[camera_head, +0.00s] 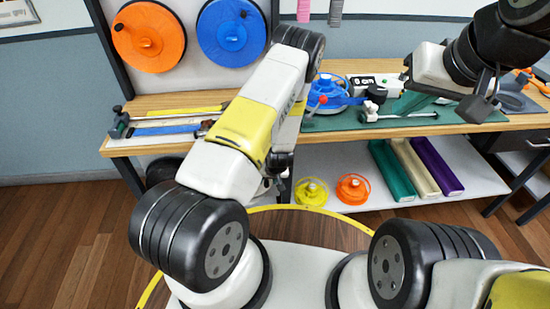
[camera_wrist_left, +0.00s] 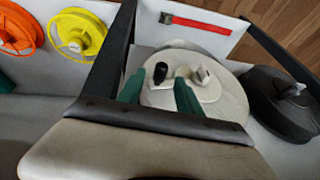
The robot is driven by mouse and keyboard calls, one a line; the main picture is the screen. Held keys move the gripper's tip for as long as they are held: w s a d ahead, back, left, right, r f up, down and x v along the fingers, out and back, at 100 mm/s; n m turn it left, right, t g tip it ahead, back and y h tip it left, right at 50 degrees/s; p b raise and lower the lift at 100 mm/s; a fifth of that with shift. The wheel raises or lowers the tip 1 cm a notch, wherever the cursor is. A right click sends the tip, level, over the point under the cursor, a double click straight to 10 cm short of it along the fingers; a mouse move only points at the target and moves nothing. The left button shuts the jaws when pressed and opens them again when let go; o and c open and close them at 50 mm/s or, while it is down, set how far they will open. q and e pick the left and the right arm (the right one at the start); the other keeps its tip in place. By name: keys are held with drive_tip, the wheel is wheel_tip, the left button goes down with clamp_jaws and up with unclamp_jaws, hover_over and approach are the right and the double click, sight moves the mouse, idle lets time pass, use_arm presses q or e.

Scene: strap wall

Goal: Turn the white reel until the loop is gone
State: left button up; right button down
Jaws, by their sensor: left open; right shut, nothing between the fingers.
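The white reel (camera_wrist_left: 228,95) lies flat in the left wrist view, with a black knob (camera_wrist_left: 160,72) and a pale raised piece (camera_wrist_left: 201,75) on its top. In the head view my left arm covers the place where it lies. My left gripper (camera_wrist_left: 158,93) is open; its two green fingertips are over the near part of the reel, with the black knob just beyond the gap. I cannot tell whether they touch it. I cannot make out a loop of strap. My right gripper (camera_head: 480,108) is shut and empty, above the right part of the bench.
A black reel (camera_wrist_left: 290,103) is close beside the white one; a yellow reel (camera_wrist_left: 75,35) and an orange reel (camera_wrist_left: 17,30) lie on the other side. A dark post (camera_wrist_left: 112,55) stands near my left gripper. A panel with a red strap (camera_wrist_left: 200,24) is behind.

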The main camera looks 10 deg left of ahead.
use_arm(q)
drive_tip(key=shift+x, duration=1.2)
drive_tip(key=shift+c, duration=0.2)
clamp_jaws()
idle(0.4)
